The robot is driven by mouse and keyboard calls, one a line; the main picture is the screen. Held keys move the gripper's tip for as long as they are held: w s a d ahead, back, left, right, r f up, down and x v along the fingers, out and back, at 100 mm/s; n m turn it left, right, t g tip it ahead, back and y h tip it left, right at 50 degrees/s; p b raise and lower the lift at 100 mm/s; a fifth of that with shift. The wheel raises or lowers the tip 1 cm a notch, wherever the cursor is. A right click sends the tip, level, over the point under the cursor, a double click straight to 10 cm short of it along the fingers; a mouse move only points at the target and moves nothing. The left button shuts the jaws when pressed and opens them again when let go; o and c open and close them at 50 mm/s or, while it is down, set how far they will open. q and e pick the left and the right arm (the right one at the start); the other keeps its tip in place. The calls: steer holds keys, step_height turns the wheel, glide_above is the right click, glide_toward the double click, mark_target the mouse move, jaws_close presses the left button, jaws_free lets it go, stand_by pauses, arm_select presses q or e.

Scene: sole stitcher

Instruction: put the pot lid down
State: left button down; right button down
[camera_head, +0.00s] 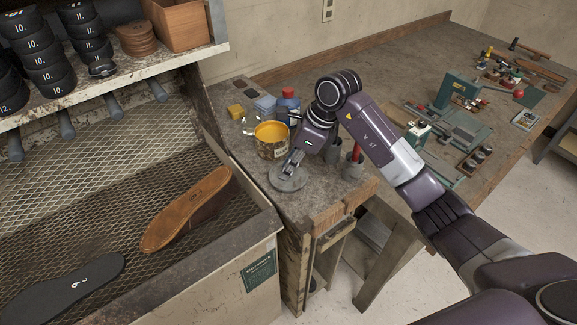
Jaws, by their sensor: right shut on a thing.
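The pot lid (286,182) is a round grey disc near the front left corner of the workbench. My right gripper (292,168) points down at it and is shut on it from above. The lid looks level and close to the bench top; I cannot tell whether it touches. The open pot (271,149), with yellow-orange contents and a stained label, stands just behind the lid. My left gripper is not in view.
A dark cup with a red-handled tool (353,164) stands right of the lid. A blue bottle (287,104) and a yellow block (236,111) are behind the pot. Left is a mesh-floored bin with a brown sole (187,209). A green machine (457,92) and tools lie farther right.

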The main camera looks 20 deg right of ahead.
steer(key=shift+f, duration=0.5)
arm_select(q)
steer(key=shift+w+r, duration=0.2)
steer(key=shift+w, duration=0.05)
arm_select(e)
steer(key=shift+f, duration=0.1)
steer(key=shift+f, duration=0.15)
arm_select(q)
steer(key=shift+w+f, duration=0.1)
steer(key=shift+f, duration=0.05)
arm_select(e)
steer(key=c, duration=1.8)
jaws_free()
